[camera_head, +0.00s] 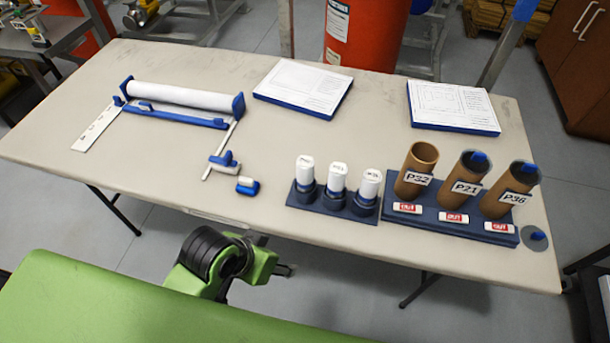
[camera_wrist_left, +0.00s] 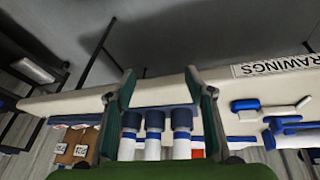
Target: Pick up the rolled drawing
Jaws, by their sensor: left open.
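The large white roll (camera_head: 180,96) lies lengthwise in a blue-ended holder at the table's left; whether it is the rolled drawing I cannot tell. Three smaller white rolls with labelled tops, the left one (camera_head: 305,170) among them, stand upright in a dark blue rack (camera_head: 333,207). My left gripper (camera_head: 270,264) is in front of the table's near edge, lower than the top, and apart from every roll. In the left wrist view its two fingers (camera_wrist_left: 160,82) are spread and empty, with the small rolls (camera_wrist_left: 153,148) showing between and beyond them. My right gripper is not seen.
Cardboard tubes P32 (camera_head: 416,165), P21 and P36 stand in a blue base at right. Two flat sheets on blue pads (camera_head: 303,86) (camera_head: 453,104) lie at the back. A blue and white slider (camera_head: 224,162) and small blue-white block (camera_head: 247,186) lie mid-table.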

